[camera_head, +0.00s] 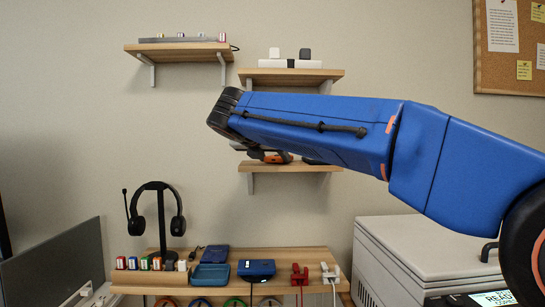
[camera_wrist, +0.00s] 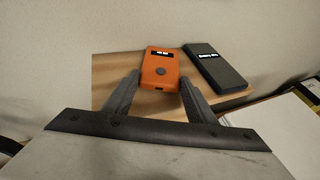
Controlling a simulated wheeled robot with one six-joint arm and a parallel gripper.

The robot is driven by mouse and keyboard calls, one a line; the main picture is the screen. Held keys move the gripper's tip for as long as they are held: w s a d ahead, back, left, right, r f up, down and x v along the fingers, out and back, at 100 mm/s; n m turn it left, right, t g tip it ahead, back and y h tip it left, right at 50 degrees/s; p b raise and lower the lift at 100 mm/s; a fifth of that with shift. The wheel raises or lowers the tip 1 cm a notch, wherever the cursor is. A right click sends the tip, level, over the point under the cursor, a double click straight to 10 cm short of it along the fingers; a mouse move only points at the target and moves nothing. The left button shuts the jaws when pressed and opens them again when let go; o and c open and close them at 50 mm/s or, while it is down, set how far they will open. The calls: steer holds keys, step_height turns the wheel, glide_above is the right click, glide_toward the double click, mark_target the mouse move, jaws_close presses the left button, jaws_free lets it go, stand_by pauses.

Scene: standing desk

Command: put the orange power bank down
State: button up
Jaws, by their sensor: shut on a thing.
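The orange power bank (camera_wrist: 161,62) is between the two fingers of my gripper (camera_wrist: 160,77) in the wrist view, with its far part sticking out beyond the fingertips. My gripper is shut on it. It is over or on a wooden shelf (camera_wrist: 110,68); I cannot tell whether its underside touches the wood. In the head view a bit of the orange power bank (camera_head: 279,158) shows just above the lower wall shelf (camera_head: 290,168). My own arm hides most of the gripper there.
A dark power bank (camera_wrist: 215,66) lies on the shelf just right of the orange one. The shelf's left part is bare. Another shelf (camera_head: 290,75) with small chargers is above. Below, a wooden desk shelf (camera_head: 225,257) holds a headset stand, a blue tray and cables.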

steer(key=shift+f, duration=0.25)
steer(key=shift+f, duration=0.25)
steer(key=o, duration=1.2)
steer(key=shift+a+f, duration=0.1)
steer(key=shift+f, duration=0.1)
steer(key=shift+o, duration=0.2)
steer(key=shift+f, duration=0.1)
steer(key=shift+r, duration=0.2)
steer(key=r+v, duration=0.1)
steer(key=v, duration=1.1)
steer(key=shift+r, duration=0.15)
